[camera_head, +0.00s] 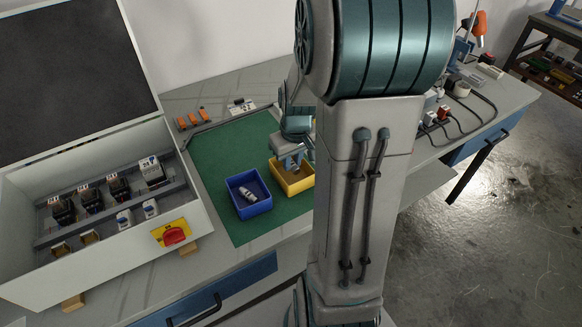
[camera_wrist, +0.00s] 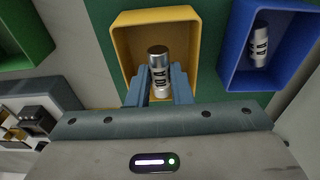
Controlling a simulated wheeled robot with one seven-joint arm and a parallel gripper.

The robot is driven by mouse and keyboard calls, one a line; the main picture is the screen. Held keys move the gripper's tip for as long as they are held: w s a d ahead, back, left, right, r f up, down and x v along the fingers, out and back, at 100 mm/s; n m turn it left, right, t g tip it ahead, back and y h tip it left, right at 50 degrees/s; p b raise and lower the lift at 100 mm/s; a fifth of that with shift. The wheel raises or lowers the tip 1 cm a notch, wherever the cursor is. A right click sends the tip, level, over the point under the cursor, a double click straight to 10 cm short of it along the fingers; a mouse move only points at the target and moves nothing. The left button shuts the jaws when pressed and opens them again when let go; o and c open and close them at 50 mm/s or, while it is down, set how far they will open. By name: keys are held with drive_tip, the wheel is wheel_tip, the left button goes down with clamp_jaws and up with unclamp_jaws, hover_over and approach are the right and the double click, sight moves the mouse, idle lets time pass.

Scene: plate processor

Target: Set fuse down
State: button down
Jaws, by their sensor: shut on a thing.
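In the wrist view my gripper (camera_wrist: 159,92) is shut on a silver cylindrical fuse (camera_wrist: 158,62) with dark printing. The fuse shows against the inside of the yellow bin (camera_wrist: 126,44); I cannot tell whether it touches the bin floor. In the head view my gripper (camera_head: 292,164) is over the yellow bin (camera_head: 303,186), and the held fuse is hidden there. A second fuse (camera_head: 247,194) lies in the blue bin (camera_head: 263,208) to the left; it also shows in the wrist view (camera_wrist: 260,46).
The bins stand on a green mat (camera_head: 222,150). An open grey cabinet (camera_head: 40,279) with electrical parts and a red-yellow switch (camera_head: 173,235) stands at the left. A green bin (camera_wrist: 40,40) shows in the wrist view. Orange items (camera_head: 190,119) lie at the back.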

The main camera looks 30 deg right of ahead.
sight(293, 164)
drive_tip(key=shift+f, duration=1.8)
drive_tip(key=shift+f, duration=0.25)
drive_tip(key=c, duration=1.3)
unclamp_jaws()
drive_tip(key=shift+r, duration=0.1)
drive_tip(key=shift+r, duration=0.1)
drive_tip(key=r, duration=0.4)
drive_tip(key=s+r, duration=0.1)
drive_tip(key=r, duration=0.7)
drive_tip(key=shift+s+p, duration=0.3)
drive_tip(key=shift+p, duration=0.1)
drive_tip(key=s+a+r+t, duration=0.1)
drive_tip(key=s+a+r, duration=0.2)
drive_tip(key=s+a, duration=0.7)
drive_tip(key=shift+s+a+r+m, duration=0.15)
drive_tip(key=shift+a+r+m, duration=0.2)
drive_tip(key=shift+a, duration=0.75)
